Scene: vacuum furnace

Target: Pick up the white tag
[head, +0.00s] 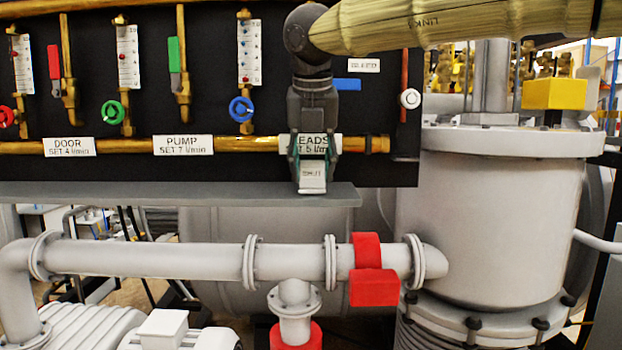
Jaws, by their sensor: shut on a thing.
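The white tag (312,182) is between the fingertips of my gripper (313,160), in the middle of the head view. It has small dark lettering that seems to read "SHUT". My gripper points down and is shut on the tag's upper part. The tag hangs just below the brass pipe, in front of the black panel and above the grey ledge. My gripper covers part of the "LEADS" label (328,143) behind it. I cannot tell whether the tag touches the ledge.
The black panel (200,110) carries brass pipes, flow gauges and coloured valve handles. A grey ledge (180,194) runs along its bottom. A blue handle (347,84) is close right of my gripper. A large grey vessel (495,220) stands at right, and a grey pipe (150,258) with red valves runs below.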

